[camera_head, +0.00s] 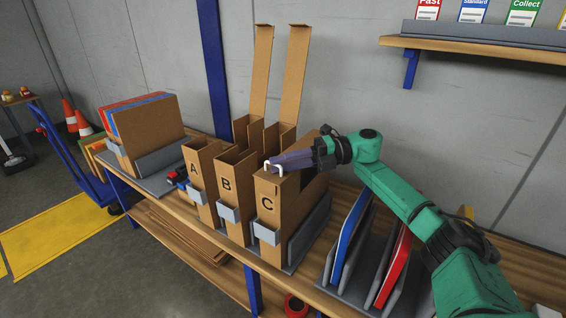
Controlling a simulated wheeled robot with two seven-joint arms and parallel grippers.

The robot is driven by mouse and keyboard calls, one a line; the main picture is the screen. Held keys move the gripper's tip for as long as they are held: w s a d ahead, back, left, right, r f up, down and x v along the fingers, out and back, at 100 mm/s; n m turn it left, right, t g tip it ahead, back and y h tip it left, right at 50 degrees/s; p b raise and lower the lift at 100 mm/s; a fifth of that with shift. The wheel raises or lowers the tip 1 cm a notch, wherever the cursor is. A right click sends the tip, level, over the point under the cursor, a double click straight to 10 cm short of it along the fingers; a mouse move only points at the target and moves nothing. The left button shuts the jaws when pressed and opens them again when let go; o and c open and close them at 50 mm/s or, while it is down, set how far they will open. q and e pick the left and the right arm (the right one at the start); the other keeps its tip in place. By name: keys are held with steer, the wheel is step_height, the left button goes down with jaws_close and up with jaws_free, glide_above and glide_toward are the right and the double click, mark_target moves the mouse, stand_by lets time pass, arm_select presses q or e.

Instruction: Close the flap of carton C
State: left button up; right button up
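Carton C (265,218) is a tall, narrow brown box marked "C", the rightmost of three cartons on the bench. Its flap (311,148) appears folded down over the top, partly hidden by my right gripper. No upright flap shows behind this carton. My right gripper (275,168) lies low over the top of carton C, with its tips near the front edge. Contact with the flap looks likely but I cannot be sure. I cannot tell whether its fingers are open or shut. My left gripper is not in view.
Carton A (197,183) and carton B (230,197) stand open to the left, with tall upright flaps (262,75) (295,75) behind. Blue and red signs (352,235) stand in a rack at right. A wall shelf (480,48) is above right.

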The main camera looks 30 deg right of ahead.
steer(key=v, duration=1.4)
steer(key=shift+d+b, duration=0.3)
steer(key=shift+r, duration=0.1)
steer(key=shift+r, duration=0.1)
